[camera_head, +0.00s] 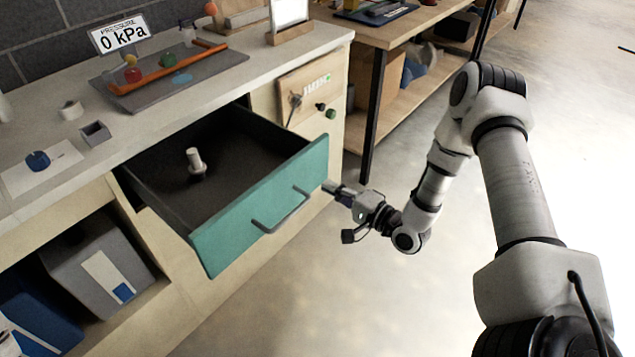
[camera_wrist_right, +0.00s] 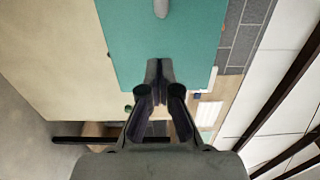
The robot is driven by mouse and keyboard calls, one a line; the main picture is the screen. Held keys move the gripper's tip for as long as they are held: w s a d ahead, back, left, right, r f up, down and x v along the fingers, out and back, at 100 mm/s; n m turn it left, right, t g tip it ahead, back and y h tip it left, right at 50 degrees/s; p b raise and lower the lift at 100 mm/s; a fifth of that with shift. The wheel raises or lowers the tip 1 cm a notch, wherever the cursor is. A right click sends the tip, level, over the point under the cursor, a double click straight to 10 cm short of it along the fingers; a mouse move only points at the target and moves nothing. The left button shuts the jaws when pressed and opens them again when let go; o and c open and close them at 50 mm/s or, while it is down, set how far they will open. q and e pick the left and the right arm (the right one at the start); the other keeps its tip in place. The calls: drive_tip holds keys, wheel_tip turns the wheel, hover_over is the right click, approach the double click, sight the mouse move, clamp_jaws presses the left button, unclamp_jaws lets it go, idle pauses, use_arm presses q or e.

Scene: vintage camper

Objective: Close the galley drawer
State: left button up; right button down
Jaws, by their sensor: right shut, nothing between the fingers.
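The galley drawer (camera_head: 262,217) has a teal front with a grey bar handle (camera_head: 283,211). It stands pulled well out of the counter, and a small pale cylinder (camera_head: 195,160) stands inside it. My right gripper (camera_head: 328,186) is shut and empty at the right end of the drawer front, close to its outer face. In the right wrist view the shut fingertips (camera_wrist_right: 158,68) overlap the lower part of the teal front (camera_wrist_right: 125,40), with the handle end (camera_wrist_right: 161,8) at the top edge. I cannot tell whether they touch it. My left gripper is not in view.
The counter (camera_head: 215,100) above carries a grey tray (camera_head: 220,62) with coloured items, a pressure sign (camera_head: 120,34) and small blocks. An open shelf below holds a grey box (camera_head: 98,275). A wooden bench (camera_head: 400,30) stands behind. The floor (camera_head: 300,300) in front is clear.

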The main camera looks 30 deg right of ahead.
sight(309, 175)
drive_tip(key=x, duration=0.4)
drive_tip(key=shift+s+a+r, duration=0.1)
drive_tip(key=shift+r, duration=0.05)
drive_tip(key=shift+w, duration=0.25)
